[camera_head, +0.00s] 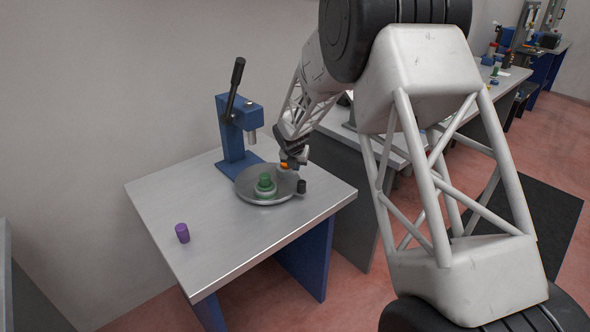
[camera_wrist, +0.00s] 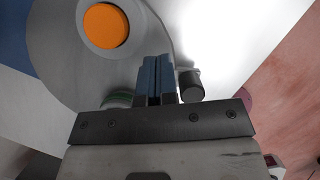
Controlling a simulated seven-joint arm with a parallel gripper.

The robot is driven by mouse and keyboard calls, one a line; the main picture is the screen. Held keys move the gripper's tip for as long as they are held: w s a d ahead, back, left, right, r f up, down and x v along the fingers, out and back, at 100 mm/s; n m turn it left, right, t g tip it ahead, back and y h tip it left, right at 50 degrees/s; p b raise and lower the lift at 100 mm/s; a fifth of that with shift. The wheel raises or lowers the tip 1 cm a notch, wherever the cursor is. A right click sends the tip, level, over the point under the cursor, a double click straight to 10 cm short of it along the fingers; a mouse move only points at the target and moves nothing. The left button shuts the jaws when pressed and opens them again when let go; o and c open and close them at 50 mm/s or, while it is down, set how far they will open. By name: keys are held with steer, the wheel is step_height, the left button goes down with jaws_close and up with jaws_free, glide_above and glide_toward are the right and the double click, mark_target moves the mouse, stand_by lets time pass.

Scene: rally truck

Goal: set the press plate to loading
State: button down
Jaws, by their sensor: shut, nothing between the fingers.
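The press plate (camera_head: 248,191) is a round grey disc on the metal table, in front of the blue press (camera_head: 229,128). A green piece (camera_head: 265,184) sits in a light ring on the plate's front part. An orange piece (camera_wrist: 106,26) sits in another ring on the plate; in the head view it is mostly hidden by my gripper. A black knob (camera_head: 301,187) stands at the plate's right edge and also shows in the wrist view (camera_wrist: 190,84). My gripper (camera_wrist: 158,60) is shut and empty, over the plate's edge beside the knob. Whether it touches the knob cannot be told.
A purple cylinder (camera_head: 182,233) stands at the left of the table (camera_head: 225,250). The table's front part is clear. The press's black lever (camera_head: 235,88) points up. Another workbench (camera_head: 400,150) stands to the right, behind my arm.

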step_height(320, 180, up, 6)
steer(key=s+d, duration=0.1)
steer(key=s, duration=0.1)
steer(key=shift+d+r, duration=0.25)
steer(key=shift+d, duration=0.05)
steer(key=shift+s, duration=0.1)
steer(key=s+d+r+m, duration=0.5)
steer(key=s+r+m, duration=0.1)
steer(key=s, duration=0.3)
steer(key=s+d+r+m+g, duration=0.1)
steer(key=s+d+r+m, duration=0.45)
steer(key=s, duration=0.25)
steer(key=s+d+r+m, duration=0.5)
steer(key=s, duration=0.4)
steer(key=s+d+m, duration=0.3)
steer(key=s+m, duration=0.5)
steer(key=s, duration=0.7)
steer(key=s+d+m, duration=0.4)
steer(key=s+m, duration=0.5)
steer(key=s, duration=0.7)
steer(key=shift+s+d+f+g+y, duration=0.15)
steer(key=shift+d+f+g+y, duration=0.15)
steer(key=shift+g, duration=0.1)
